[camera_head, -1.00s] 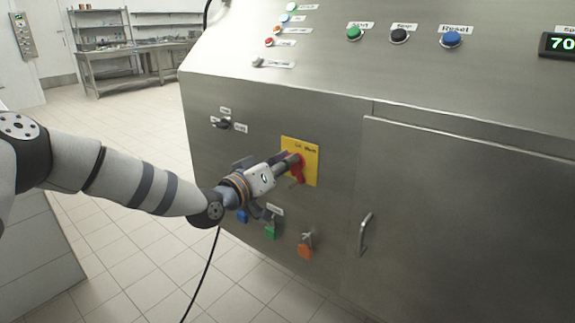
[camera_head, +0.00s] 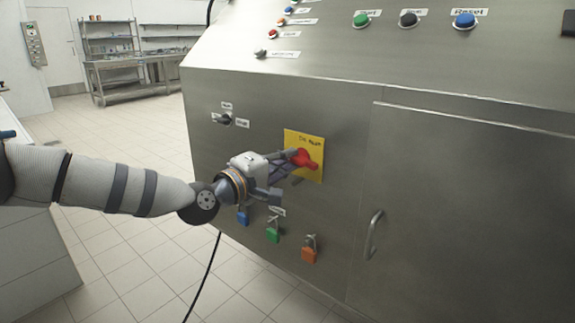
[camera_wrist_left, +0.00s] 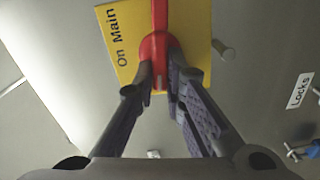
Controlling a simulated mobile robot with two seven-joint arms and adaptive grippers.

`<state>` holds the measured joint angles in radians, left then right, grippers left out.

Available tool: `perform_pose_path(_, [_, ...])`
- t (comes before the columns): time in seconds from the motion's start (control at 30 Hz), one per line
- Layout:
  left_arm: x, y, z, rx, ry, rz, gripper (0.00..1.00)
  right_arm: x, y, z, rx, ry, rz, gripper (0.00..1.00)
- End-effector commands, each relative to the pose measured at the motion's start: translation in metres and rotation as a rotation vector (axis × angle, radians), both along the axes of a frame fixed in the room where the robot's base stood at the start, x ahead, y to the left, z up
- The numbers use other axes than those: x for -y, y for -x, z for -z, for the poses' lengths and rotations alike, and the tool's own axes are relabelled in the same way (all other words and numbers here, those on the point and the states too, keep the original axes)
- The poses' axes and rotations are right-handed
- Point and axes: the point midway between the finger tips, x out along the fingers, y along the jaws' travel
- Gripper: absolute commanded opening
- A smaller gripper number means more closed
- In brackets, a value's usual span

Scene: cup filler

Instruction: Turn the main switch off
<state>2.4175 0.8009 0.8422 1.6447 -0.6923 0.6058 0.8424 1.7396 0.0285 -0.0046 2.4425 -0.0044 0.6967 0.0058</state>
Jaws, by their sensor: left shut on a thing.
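The main switch has a red handle (camera_head: 308,160) on a yellow plate (camera_head: 316,145) on the front of the metal machine. The handle lies roughly level, along the line of the plate's lettering. In the left wrist view the red handle (camera_wrist_left: 160,45) stands between my fingers, and the yellow plate (camera_wrist_left: 118,60) reads "On Main". My left gripper (camera_head: 290,162) is shut on the handle; its fingertips (camera_wrist_left: 159,72) lie on either side of it. The fingers hide part of the handle. My right gripper is in neither view.
A small black selector (camera_head: 223,119) sits up and left of the plate. Blue (camera_head: 242,216), green (camera_head: 272,235) and orange (camera_head: 309,255) padlocks hang below. A door handle (camera_head: 373,233) is at the right. Coloured buttons, including a blue one (camera_head: 464,20), line the top panel.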

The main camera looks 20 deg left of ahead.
Motion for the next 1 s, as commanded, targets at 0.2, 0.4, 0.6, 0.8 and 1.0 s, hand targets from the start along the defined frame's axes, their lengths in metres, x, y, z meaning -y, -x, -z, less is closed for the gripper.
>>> perform_pose_path(0.2, [0.0007, 0.0005, 0.0042, -0.039, 0.098, 0.003, 0.00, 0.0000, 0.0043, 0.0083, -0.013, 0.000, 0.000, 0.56])
perform_pose_path(0.4, [0.0011, 0.0005, 0.0039, -0.056, 0.144, 0.004, 0.00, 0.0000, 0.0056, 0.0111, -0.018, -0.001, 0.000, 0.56])
perform_pose_path(0.6, [0.0014, 0.0006, 0.0034, -0.062, 0.160, 0.004, 0.00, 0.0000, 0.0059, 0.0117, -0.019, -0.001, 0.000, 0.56])
perform_pose_path(0.8, [0.0014, 0.0006, 0.0032, -0.062, 0.161, 0.004, 0.00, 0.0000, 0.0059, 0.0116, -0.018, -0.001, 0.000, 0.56])
perform_pose_path(1.0, [0.0013, 0.0006, 0.0032, -0.062, 0.160, 0.004, 0.27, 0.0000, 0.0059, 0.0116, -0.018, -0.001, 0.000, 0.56])
